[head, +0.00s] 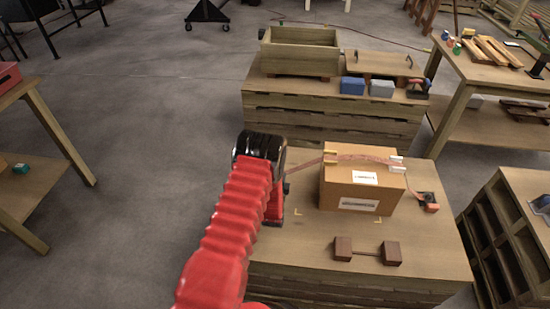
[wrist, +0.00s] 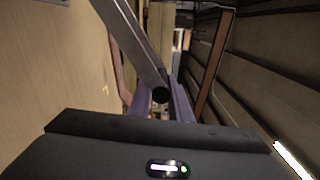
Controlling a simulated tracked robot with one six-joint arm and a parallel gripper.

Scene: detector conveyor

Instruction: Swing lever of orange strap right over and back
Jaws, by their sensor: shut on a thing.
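A cardboard box (head: 348,190) stands on the near pallet-top table (head: 300,240), with an orange strap (head: 365,158) across its top. The strap slopes down on the left to my gripper (head: 284,188) and on the right to a black and orange buckle (head: 427,202) on the tabletop. My gripper is beside the box's left side, mostly hidden behind my wrist. In the wrist view, my gripper's jaws (wrist: 161,106) are shut around the dark round end of a grey bar, which looks like the lever (wrist: 130,38). The lever slants up to the left. Its base is not visible.
Two brown blocks joined by a rod (head: 367,251) lie in front of the box. Behind is another pallet stack with an open wooden crate (head: 300,52), a blue box (head: 352,86) and a grey box (head: 381,88). A slatted wooden unit (head: 507,228) stands at right.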

